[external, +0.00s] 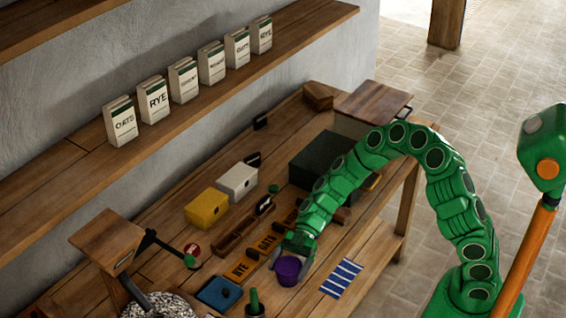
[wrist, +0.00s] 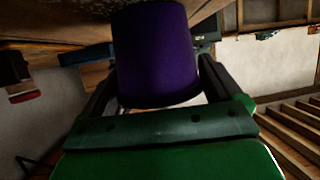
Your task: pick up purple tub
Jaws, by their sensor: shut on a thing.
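The purple tub (external: 288,270) is at the front of the wooden workbench in the external view, between the orange lettered strip and the blue-and-white striped cloth. My green gripper (external: 295,250) reaches down to it from the right. In the wrist view the tub (wrist: 155,55) fills the upper middle, with dark fingers of my gripper (wrist: 158,85) on both its sides. The gripper is shut on the tub. I cannot tell whether the tub touches the bench.
A blue tray (external: 219,293) and a small green-handled item (external: 254,303) stand left of the tub. The striped cloth (external: 341,278) lies to its right. Yellow (external: 207,208) and white (external: 237,181) boxes and a dark green box (external: 318,158) stand farther back. A shelf of grain packets (external: 211,62) overhangs the bench.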

